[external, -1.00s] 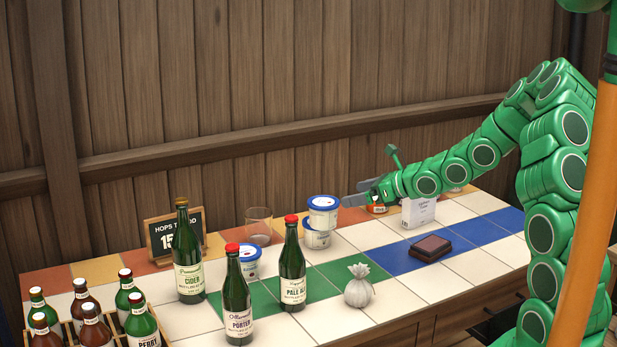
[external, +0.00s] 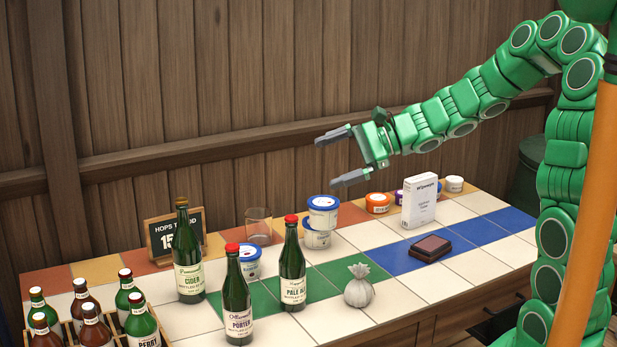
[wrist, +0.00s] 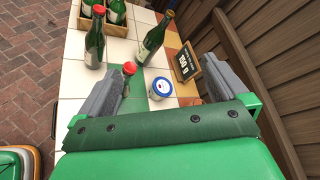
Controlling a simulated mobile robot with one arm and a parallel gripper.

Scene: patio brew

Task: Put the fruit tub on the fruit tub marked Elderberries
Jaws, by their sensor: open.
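Two white fruit tubs with blue rims are stacked near the middle of the table. The upper tub (external: 322,203) sits on the lower tub (external: 316,238), slightly offset. Another blue-rimmed tub (external: 245,262) stands alone to the left, partly behind a bottle. It seems to be the tub (wrist: 160,88) between the jaws in the wrist view, farther off. The labels are too small to read. My gripper (external: 342,157) is open and empty, raised above and to the right of the stack. Its jaws also show in the wrist view (wrist: 164,62).
Green bottles (external: 292,265) stand in front of the tubs, and a clear glass (external: 258,227) behind. A bottle crate (external: 70,333) is at front left. A cloth sack (external: 358,287), dark block (external: 430,248), white box (external: 419,202) and small jars (external: 378,203) are to the right.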

